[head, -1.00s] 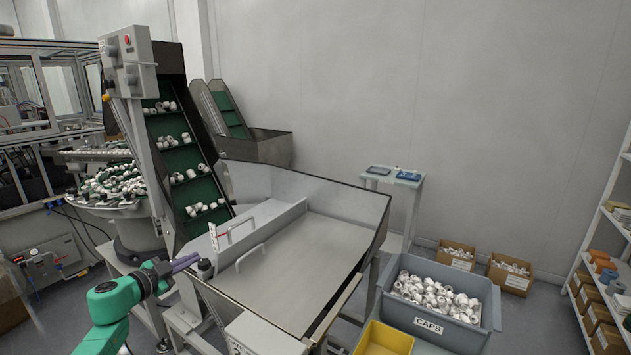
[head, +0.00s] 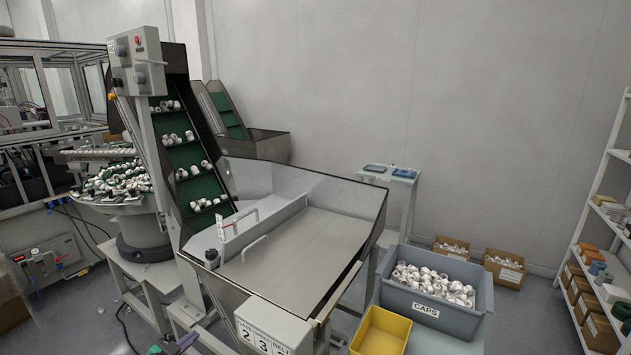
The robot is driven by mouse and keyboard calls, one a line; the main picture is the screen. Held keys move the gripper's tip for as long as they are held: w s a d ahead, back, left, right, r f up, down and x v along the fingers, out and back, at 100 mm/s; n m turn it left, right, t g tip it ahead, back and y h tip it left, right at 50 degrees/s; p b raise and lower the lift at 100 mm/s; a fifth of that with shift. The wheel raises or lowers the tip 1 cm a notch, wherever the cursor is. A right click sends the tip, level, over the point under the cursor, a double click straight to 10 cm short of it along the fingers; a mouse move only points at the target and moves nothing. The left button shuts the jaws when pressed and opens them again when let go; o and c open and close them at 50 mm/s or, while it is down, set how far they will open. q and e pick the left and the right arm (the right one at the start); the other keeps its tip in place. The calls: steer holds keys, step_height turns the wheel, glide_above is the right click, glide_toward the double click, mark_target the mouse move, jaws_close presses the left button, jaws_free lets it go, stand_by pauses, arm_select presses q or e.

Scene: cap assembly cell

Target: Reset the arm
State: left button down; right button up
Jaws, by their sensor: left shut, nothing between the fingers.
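Most of my left arm is below the picture. My right gripper is not in view. The metal hopper (head: 305,250) stands in the middle with an empty flat floor. A lever with a dark knob (head: 211,256) stands at its left edge, apart from the gripper.
A grey bin of white caps (head: 400,305) and a yellow bin (head: 382,335) stand at the right front. The green conveyor (head: 187,155) rises at the left, carrying caps. Cardboard boxes (head: 503,270) and a shelf (head: 597,215) stand farther right.

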arm_select(q)
steer(key=s+d+f+n+g+y+b, duration=0.1)
steer(key=s+f+n+g, duration=0.15)
steer(key=s+f, duration=0.85)
steer(key=s+d+f+n+g+y, duration=0.1)
steer(key=s+f+g+y, duration=0.15)
steer(key=s+f, duration=0.85)
steer(key=s+d+f+g, duration=0.2)
steer(key=s+f, duration=0.2)
steer(key=s, duration=0.5)
steer(key=s+d+f+n+g+b, duration=0.1)
steer(key=s+f, duration=0.4)
steer(key=s, duration=0.5)
steer(key=s+d+f+n+g, duration=0.1)
steer(key=s+d+f+g, duration=0.2)
steer(key=s, duration=0.7)
step_height(320, 180, down, 2)
steer(key=shift+s+d+f+g+h, duration=0.2)
steer(key=shift+d+g+h, duration=0.25)
steer(key=shift+g, duration=0.25)
steer(key=shift+w, duration=0.1)
